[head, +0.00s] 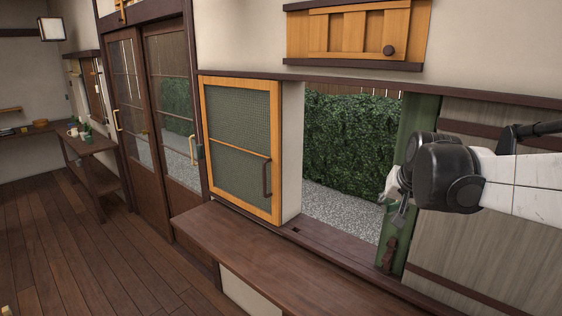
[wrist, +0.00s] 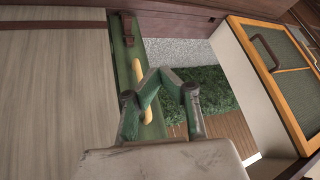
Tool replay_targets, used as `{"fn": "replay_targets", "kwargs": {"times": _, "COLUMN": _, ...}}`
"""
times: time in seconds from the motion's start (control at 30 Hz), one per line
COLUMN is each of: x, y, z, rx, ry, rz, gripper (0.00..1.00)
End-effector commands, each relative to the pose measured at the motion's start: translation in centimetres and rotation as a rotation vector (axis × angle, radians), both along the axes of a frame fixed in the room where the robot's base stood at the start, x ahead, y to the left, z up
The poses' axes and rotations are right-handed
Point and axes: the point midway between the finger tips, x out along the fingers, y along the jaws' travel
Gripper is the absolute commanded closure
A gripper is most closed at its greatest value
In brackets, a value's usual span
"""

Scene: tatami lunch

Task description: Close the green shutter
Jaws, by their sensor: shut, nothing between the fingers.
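The green shutter is a sliding panel with a green edge post (head: 406,226) and grey wood boards (head: 480,240), at the right of the window opening in the head view. The opening to its left is uncovered. In the wrist view its green edge (wrist: 121,50) runs down the left, with a pale yellow handle bar (wrist: 146,112) and a brown latch (wrist: 128,29) on it. My gripper (head: 394,200) is at this edge, on the opening side. In the wrist view the gripper (wrist: 172,76) is shut and empty, close beside the handle; contact cannot be told.
A cabinet with an orange-framed mesh door (head: 242,148) stands left of the opening. A dark wooden ledge (head: 250,245) runs below. A hedge (head: 350,140) and gravel show outside. A small orange wall cabinet (head: 345,30) hangs above.

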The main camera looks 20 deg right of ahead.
Motion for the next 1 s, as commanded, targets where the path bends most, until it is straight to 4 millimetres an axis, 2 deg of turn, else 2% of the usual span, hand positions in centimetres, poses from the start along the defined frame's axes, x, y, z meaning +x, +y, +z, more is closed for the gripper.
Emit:
{"fn": "replay_targets", "kwargs": {"times": 0.03, "x": 0.2, "y": -2.9, "z": 2.1, "rx": 0.027, "ry": -0.009, "rz": -0.061, "gripper": 1.00}}
{"fn": "replay_targets", "kwargs": {"times": 0.1, "x": 0.0, "y": -5.7, "z": 3.3, "rx": 0.080, "ry": -0.027, "rz": -0.138, "gripper": 1.00}}
{"fn": "replay_targets", "kwargs": {"times": 0.2, "x": -0.8, "y": -8.6, "z": 4.6, "rx": 0.159, "ry": -0.058, "rz": -0.236, "gripper": 1.00}}
{"fn": "replay_targets", "kwargs": {"times": 0.33, "x": -1.8, "y": -11.1, "z": 5.9, "rx": 0.238, "ry": -0.089, "rz": -0.325, "gripper": 1.00}}
{"fn": "replay_targets", "kwargs": {"times": 0.57, "x": -2.1, "y": -12.3, "z": 6.3, "rx": 0.283, "ry": -0.109, "rz": -0.371, "gripper": 1.00}}
{"fn": "replay_targets", "kwargs": {"times": 1.0, "x": 1.3, "y": -13.3, "z": 1.6, "rx": 0.282, "ry": -0.108, "rz": -0.369, "gripper": 1.00}}
